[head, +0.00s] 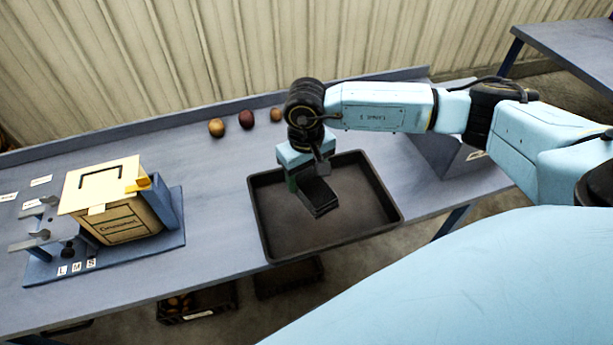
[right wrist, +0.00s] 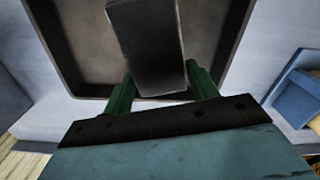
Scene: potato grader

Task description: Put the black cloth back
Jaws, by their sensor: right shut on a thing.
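The black cloth (head: 318,198) looks like a dark folded block. My right gripper (head: 308,184) is shut on it and holds it over the dark tray (head: 256,215). I cannot tell whether the cloth touches the tray floor. My left gripper is not in view.
Three potatoes (head: 246,120) lie behind the tray near the bench's back ledge. A wooden box (head: 115,208) on a blue base stands left, beside L, M, S labels. A grey bin (head: 447,160) stands right of the tray. Dark crates (head: 198,303) are below the bench (head: 215,185).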

